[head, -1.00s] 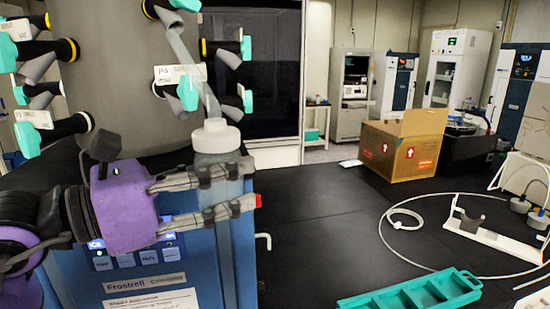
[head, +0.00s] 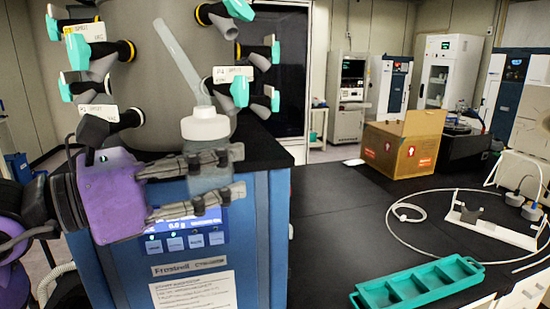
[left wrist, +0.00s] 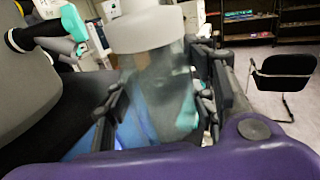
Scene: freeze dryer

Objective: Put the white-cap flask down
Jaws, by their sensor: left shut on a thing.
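The white-cap flask (head: 206,128) is a clear vessel with a white cap and a translucent tube rising from the cap, leaning to the upper left. My left gripper (head: 240,170) is shut on its clear body, below the cap, and holds it upright in front of the freeze dryer (head: 165,75). The left wrist view shows the flask (left wrist: 160,85) between the fingers of the left gripper (left wrist: 160,110), with the cap above them. The flask's lower part is partly hidden by the fingers in the head view. My right gripper is not in view.
A teal tray (head: 420,284) with compartments lies on the black bench (head: 335,215) at the right. A looped white tube (head: 400,212), a white stand (head: 495,222) and a cardboard box (head: 402,145) are also there. The bench's left middle is clear. Ports with teal valves surround the dryer's drum.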

